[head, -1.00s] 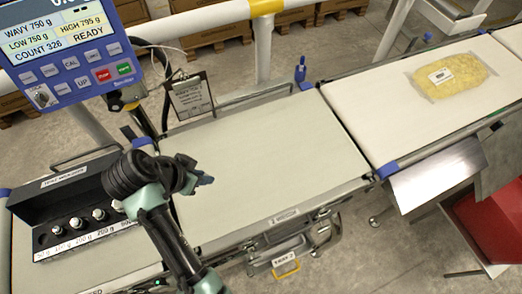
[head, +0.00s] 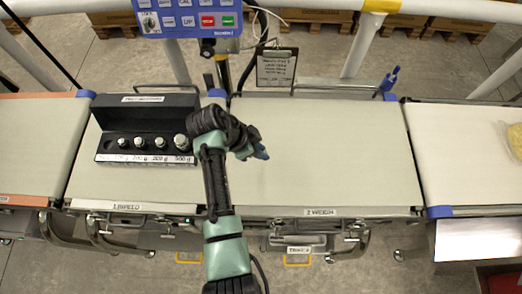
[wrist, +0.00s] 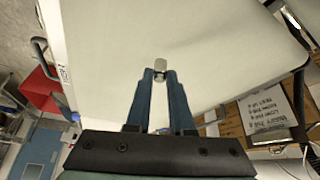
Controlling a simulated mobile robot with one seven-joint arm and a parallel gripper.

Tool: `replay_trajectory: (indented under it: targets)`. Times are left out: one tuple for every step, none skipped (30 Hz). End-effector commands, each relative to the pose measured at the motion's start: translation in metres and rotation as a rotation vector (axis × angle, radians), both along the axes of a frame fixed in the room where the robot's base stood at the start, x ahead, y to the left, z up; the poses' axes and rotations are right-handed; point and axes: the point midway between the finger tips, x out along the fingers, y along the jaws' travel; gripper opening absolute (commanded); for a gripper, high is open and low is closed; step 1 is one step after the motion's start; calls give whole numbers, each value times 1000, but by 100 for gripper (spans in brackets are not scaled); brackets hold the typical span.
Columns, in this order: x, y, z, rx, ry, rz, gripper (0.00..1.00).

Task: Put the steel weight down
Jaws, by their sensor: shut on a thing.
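The steel weight (wrist: 160,65) is a small shiny cylinder at the fingertips in the wrist view. My gripper (wrist: 160,75) is shut on it, with one blue finger on each side. In the head view my gripper (head: 262,154) is over the left part of the pale weigh belt (head: 330,160). The weight is hidden or too small to make out there. The weigh belt also fills the area beyond the weight in the wrist view (wrist: 200,30). I cannot tell whether the weight touches the belt.
A black open weight case (head: 110,112) with several steel weights stands on the infeed belt (head: 90,185), left of my arm. A clipboard (head: 276,68) and a blue control panel (head: 190,18) are behind the belts. The weigh belt's right part is clear. A yellow pack (head: 515,140) lies far right.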

Motion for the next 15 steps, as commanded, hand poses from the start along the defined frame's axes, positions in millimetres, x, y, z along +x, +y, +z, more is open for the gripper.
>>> replay_trajectory:
  targets:
    - [0,0,-7,-1,2,0,0]
    - [0,0,-10,-1,1,0,0]
    - [0,0,-14,0,0,1,0]
    - [0,0,-16,0,0,0,0]
    - [0,0,-18,0,0,0,0]
    - [0,0,-19,1,-1,0,0]
    - [0,0,-19,1,-1,0,0]
    - [0,0,-19,1,-2,0,0]
    - [0,0,-19,1,-2,0,0]
    - [0,0,-19,1,-2,0,0]
    - [0,0,-19,1,-2,0,0]
    - [0,0,-19,1,-2,0,0]
    - [0,0,-19,1,-2,0,0]
    - [0,0,-20,1,-2,0,0]
    - [0,0,-21,1,-2,0,0]
